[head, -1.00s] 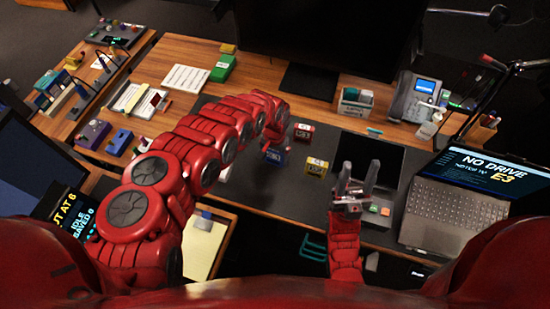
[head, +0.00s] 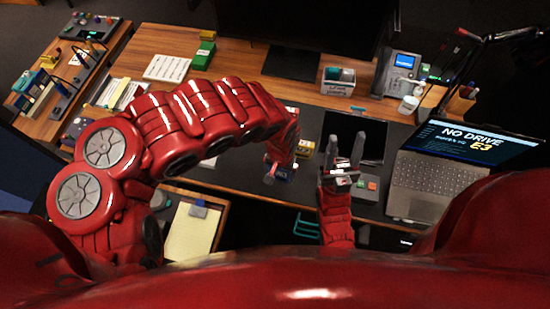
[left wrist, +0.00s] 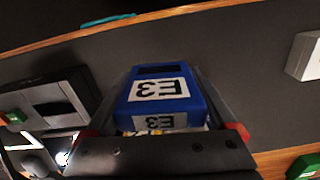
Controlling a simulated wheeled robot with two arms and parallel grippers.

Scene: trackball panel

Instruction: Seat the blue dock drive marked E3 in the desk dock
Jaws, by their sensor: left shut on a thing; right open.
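The blue drive marked E3 (left wrist: 160,88) is between the fingers of my left gripper (left wrist: 165,120) in the left wrist view, with its labels showing upside down. In the head view the blue drive (head: 285,173) shows just below my left gripper (head: 276,165), which is shut on it and partly hides it. The grey desk dock (left wrist: 50,100) with a dark slot is at the left of the left wrist view. In the head view the dock is partly hidden behind my right gripper (head: 343,158), which is open and empty with its fingers pointing up.
A laptop (head: 450,165) at the right reads "NO DRIVE" and "E3". A phone (head: 398,75), a card box (head: 338,80) and a monitor stand at the back. A yellow notepad (head: 192,230) lies on a drawer in front.

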